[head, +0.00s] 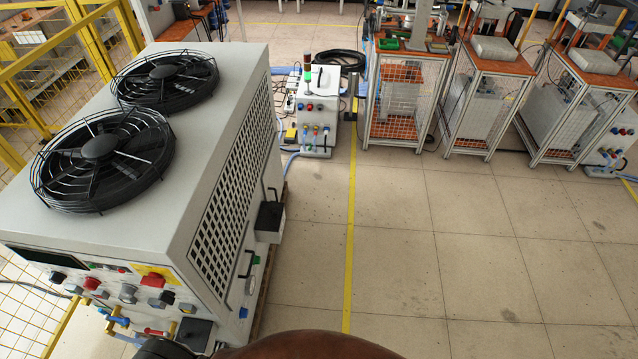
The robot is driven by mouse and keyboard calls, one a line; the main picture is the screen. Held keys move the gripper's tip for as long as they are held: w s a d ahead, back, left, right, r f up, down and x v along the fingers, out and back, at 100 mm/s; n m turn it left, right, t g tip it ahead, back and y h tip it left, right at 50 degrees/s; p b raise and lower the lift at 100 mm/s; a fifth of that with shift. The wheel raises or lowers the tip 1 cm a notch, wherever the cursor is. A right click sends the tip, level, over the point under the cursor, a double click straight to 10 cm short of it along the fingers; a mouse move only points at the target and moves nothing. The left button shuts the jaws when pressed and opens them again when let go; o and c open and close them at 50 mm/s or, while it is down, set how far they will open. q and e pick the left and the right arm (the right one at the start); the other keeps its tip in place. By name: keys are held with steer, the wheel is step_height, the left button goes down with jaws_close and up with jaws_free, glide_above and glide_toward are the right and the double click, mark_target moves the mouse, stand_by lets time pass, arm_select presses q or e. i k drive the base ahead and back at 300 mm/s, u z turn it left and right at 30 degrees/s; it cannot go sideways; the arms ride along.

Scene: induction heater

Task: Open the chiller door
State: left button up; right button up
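The chiller (215,125) is a large light-grey cabinet on the left, with two black caged fans (105,155) on its top. Its right side has a panel with a dark square-hole grille (222,225). Two thin black handles stand on that side, one nearer (247,262) and one farther (273,190). The side panel looks closed; I cannot tell where the door's edges run. The front face carries knobs and a red-and-yellow switch (153,279). Neither gripper can be made out; a dark rounded part and a brown curved part of mine show at the bottom edge.
A black box (270,217) juts from the chiller's right side. Yellow mesh fencing (62,55) stands left. A small white unit with a signal light (318,110) and several orange-topped framed benches (400,100) stand behind. The tiled floor (440,250) to the right is clear.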

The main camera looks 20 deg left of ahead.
mark_target(272, 177)
steer(key=z, duration=0.2)
steer(key=i, duration=0.8)
steer(key=u, duration=0.55)
steer(key=i, duration=0.7)
steer(key=u, duration=1.05)
steer(key=i, duration=0.35)
steer(key=u, duration=0.35)
